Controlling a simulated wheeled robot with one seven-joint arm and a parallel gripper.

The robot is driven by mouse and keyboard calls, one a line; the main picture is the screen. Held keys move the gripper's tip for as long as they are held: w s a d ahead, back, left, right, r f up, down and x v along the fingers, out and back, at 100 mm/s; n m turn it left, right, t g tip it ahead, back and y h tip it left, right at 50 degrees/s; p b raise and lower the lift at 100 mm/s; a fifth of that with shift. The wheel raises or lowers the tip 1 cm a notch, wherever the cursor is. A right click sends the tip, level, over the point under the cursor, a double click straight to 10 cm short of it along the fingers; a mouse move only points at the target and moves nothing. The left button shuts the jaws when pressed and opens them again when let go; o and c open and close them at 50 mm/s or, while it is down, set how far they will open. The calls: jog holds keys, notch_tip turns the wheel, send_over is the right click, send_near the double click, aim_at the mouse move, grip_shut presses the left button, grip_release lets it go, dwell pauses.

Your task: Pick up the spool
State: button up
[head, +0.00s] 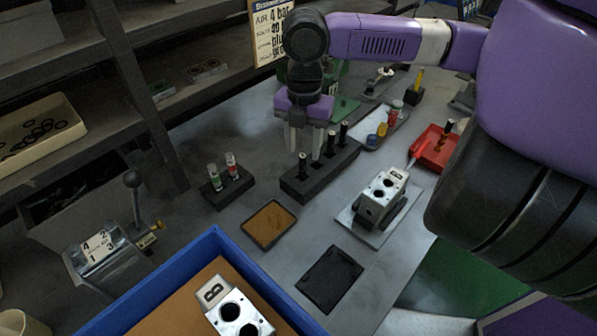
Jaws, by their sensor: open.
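My gripper (304,151) points down over the left part of a long black rack (318,178). Its two grey fingers are apart. A dark spool (303,162) stands upright in the rack at that end, just below and between the fingertips in this view; whether they touch it I cannot tell. Two more dark upright spools, one in the middle (331,144) and one farther back (343,132), stand in the same rack to the right of the fingers. The lower parts of the spools are hidden in the rack.
A small holder (220,191) with two vials stands left of the rack. A valve block (381,198) sits on a plate to the right. A brown-filled tray (269,223), a black mat (330,278) and a blue crate (160,275) lie nearer. A red tray (433,158) is at right.

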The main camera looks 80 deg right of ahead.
aim_at(302, 165)
jog(key=shift+w+d+f, duration=0.1)
jog(key=shift+w+f, duration=0.05)
jog(key=shift+f, duration=3.35)
grip_shut()
